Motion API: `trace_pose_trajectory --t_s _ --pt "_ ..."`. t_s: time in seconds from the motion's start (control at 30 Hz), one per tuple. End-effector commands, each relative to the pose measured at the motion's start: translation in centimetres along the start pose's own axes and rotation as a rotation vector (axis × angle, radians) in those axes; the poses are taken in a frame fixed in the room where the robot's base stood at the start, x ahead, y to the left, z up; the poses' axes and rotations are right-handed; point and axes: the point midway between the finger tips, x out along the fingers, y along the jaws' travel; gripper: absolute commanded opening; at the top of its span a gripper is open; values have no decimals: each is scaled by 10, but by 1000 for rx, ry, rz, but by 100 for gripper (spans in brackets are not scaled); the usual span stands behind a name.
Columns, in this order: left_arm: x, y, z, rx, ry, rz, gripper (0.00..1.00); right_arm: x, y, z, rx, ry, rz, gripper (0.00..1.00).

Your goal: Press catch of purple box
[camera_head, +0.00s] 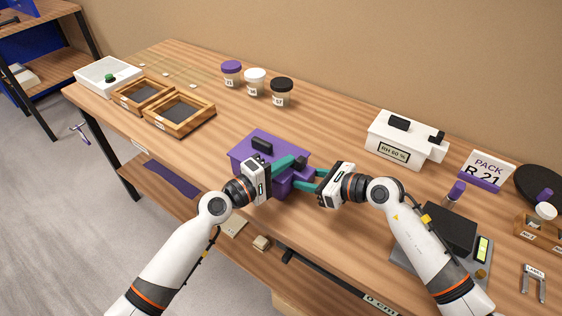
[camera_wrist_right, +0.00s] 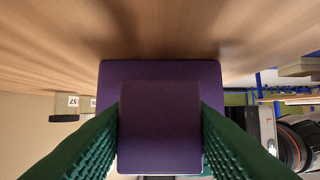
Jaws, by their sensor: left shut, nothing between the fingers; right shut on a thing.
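The purple box (camera_head: 262,150) stands on the workbench with a dark handle on its lid. In the right wrist view, the purple box (camera_wrist_right: 210,78) fills the middle, with a purple block (camera_wrist_right: 160,128) jutting toward the camera. My right gripper (camera_head: 303,181) is at the box's right end, its green fingers on either side of that block and shut on it. My left gripper (camera_head: 299,162) reaches over the front of the box. Its green fingers are shut and empty, close to the lid's right end. The catch is not clearly visible behind the fingers.
A white box (camera_head: 400,150) with a humidity label stands to the right. Lidded jars (camera_head: 255,82) stand behind, and wooden trays (camera_head: 180,120) lie at the left. A dark block (camera_head: 447,230) sits near my right arm.

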Motion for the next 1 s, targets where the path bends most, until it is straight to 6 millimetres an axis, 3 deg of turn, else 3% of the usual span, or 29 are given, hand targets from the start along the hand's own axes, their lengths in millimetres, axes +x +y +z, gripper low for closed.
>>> trace_pose_trajectory --t_s 0.47,0.8,1.0 --pt "7 0 -29 0 4 0 0 0 0 0 0 1 0 11" --pt "6 0 -26 -1 5 0 0 0 0 0 0 1 1 11" --pt "1 0 -2 3 0 2 0 0 0 0 0 1 1 11"
